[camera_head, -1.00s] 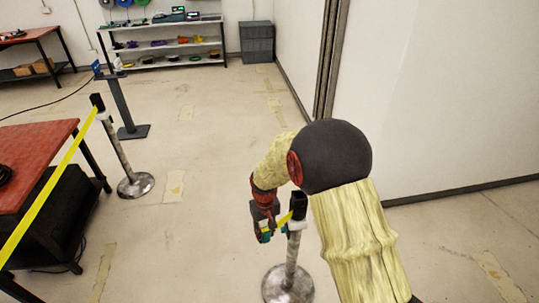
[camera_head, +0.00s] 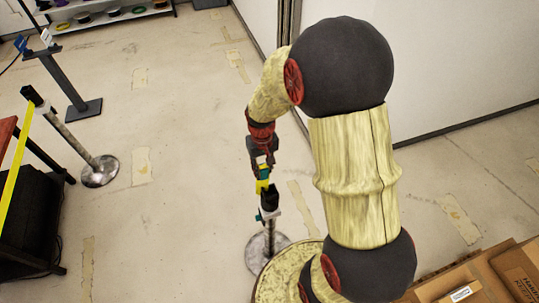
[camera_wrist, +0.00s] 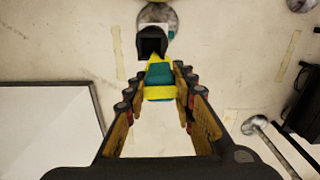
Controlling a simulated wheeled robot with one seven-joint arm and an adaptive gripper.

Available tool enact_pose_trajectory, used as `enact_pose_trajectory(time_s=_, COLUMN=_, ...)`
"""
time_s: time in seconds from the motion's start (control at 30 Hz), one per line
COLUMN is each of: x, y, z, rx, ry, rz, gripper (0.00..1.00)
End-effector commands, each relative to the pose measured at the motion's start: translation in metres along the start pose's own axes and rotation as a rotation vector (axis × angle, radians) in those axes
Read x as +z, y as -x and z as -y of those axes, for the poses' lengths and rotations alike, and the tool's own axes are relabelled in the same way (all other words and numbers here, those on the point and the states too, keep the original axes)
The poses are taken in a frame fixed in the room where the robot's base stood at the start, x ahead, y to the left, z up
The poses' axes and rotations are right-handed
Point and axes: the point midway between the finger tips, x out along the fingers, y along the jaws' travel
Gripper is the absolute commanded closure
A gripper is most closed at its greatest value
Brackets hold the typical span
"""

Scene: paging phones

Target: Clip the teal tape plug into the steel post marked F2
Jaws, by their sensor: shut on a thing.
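The teal tape plug with yellow tape (camera_wrist: 160,75) is between the fingers of my gripper (camera_head: 262,172), which is shut on it. In the wrist view the plug sits just below the open black head (camera_wrist: 151,42) of a steel post. In the head view my gripper is just beyond and above that black post head (camera_head: 270,198), and the post stands upright on a round base (camera_head: 258,256). I cannot tell whether plug and post head touch. A teal and white piece (camera_head: 262,215) shows at the post's side. No F2 marking is readable.
Another post (camera_head: 72,135) with yellow tape (camera_head: 14,175) stands at the left, near a dark stand (camera_head: 62,85) and a red-topped table (camera_head: 6,135). Cardboard boxes (camera_head: 480,280) are at the bottom right. A white wall (camera_head: 440,70) is at the right. Floor between is clear.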

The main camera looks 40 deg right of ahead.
Motion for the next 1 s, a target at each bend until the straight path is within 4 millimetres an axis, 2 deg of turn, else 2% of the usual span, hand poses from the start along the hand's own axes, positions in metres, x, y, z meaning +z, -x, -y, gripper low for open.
enact_pose_trajectory(time_s=0.03, x=0.006, y=0.015, z=-0.007, rx=0.0, ry=-0.016, rz=-0.001, gripper=1.0)
enact_pose_trajectory(time_s=0.1, x=0.012, y=0.021, z=-0.013, rx=0.0, ry=-0.029, rz=0.0, gripper=1.0)
enact_pose_trajectory(time_s=0.27, x=0.017, y=0.025, z=-0.018, rx=0.0, ry=-0.042, rz=0.0, gripper=1.0)
enact_pose_trajectory(time_s=0.47, x=0.018, y=0.011, z=-0.018, rx=0.0, ry=-0.042, rz=0.001, gripper=1.0)
enact_pose_trajectory(time_s=0.8, x=0.017, y=-0.025, z=-0.018, rx=0.0, ry=-0.042, rz=0.001, gripper=1.0)
enact_pose_trajectory(time_s=1.0, x=0.017, y=-0.033, z=-0.018, rx=0.0, ry=-0.042, rz=0.001, gripper=1.0)
